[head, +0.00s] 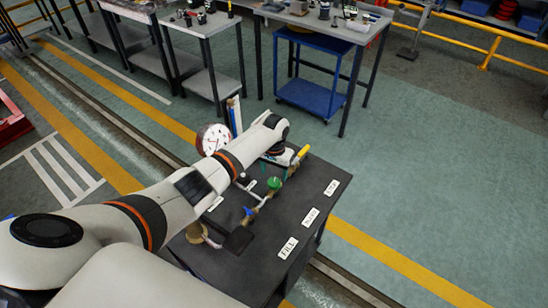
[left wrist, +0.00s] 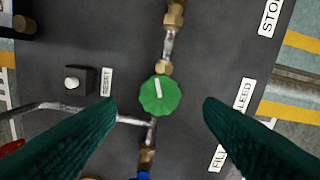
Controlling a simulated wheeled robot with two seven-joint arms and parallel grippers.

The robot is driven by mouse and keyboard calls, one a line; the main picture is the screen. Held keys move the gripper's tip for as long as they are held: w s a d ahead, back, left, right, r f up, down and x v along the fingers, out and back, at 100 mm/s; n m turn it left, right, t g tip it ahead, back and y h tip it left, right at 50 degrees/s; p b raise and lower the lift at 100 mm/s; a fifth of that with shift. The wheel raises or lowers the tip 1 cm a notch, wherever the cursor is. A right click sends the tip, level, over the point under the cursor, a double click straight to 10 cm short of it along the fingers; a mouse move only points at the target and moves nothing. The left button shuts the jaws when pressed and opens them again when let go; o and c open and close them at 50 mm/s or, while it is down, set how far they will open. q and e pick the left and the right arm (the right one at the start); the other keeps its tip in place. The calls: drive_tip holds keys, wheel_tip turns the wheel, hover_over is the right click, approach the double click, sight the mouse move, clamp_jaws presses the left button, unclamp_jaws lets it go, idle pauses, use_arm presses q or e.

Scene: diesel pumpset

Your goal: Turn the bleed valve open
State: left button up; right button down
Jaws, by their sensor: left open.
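The bleed valve shows as a round green knob (head: 273,183) on a brass and steel pipe on the dark bench top, in line with the BLEED label (head: 310,217). In the left wrist view the green knob (left wrist: 159,96) carries a white line that runs nearly up and down, slightly tilted. My left gripper (head: 277,167) is above the pipe. In the left wrist view its two dark green fingers (left wrist: 160,103) are spread, one on each side of the knob, with clear gaps. The knob is not gripped. My right gripper is not in view.
A blue knob (head: 248,212) and a yellow handle (head: 303,152) sit along the same pipe run. A dial gauge (head: 212,139) stands behind. A button box (left wrist: 75,80) by a RESET label is left of the knob. The bench's right side holds only labels.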

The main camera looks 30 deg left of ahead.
sight(274, 182)
use_arm(q)
wheel_tip(274, 182, up, 7)
drive_tip(key=shift+r, duration=0.15)
idle(0.6)
